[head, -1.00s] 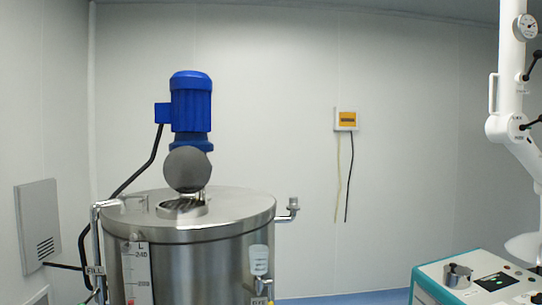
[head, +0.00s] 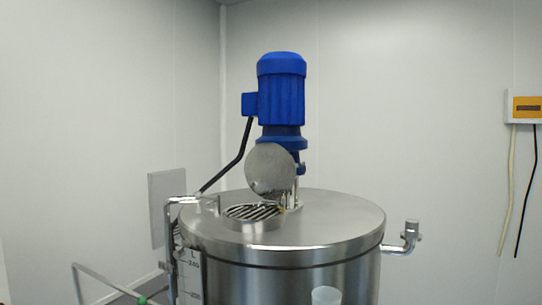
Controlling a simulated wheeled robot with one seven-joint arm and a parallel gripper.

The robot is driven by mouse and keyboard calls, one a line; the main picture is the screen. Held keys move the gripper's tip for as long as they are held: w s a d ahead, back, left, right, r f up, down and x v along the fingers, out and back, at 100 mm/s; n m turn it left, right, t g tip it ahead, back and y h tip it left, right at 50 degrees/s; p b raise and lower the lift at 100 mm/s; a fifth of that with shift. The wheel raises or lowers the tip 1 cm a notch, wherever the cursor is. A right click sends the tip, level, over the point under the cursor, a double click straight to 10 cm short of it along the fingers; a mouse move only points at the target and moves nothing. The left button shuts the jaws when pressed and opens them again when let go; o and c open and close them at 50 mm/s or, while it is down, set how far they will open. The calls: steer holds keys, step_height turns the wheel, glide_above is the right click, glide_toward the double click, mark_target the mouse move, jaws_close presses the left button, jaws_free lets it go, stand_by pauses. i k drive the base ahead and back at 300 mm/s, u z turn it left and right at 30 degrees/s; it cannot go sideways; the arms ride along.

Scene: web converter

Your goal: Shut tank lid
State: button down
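The steel tank (head: 345,274) stands in the middle of the head view, with a flat round top (head: 345,218). A small round grey lid (head: 270,168) stands raised, nearly upright, in front of the blue motor (head: 281,92). Below and in front of it, a round opening with a bar grate (head: 254,212) in the tank top is uncovered. The lid's hinge side appears to be at the back of the opening, partly hidden. My gripper is not in view.
A bent pipe (head: 170,225) rises at the tank's left and a pipe fitting (head: 408,237) sticks out at its right. A black cable (head: 230,170) runs down from the motor. A yellow-fronted wall box (head: 526,107) hangs at the right.

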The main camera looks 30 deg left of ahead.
mark_target(270, 169)
steer(key=u, duration=0.7)
steer(key=i, duration=0.7)
steer(key=u, duration=0.65)
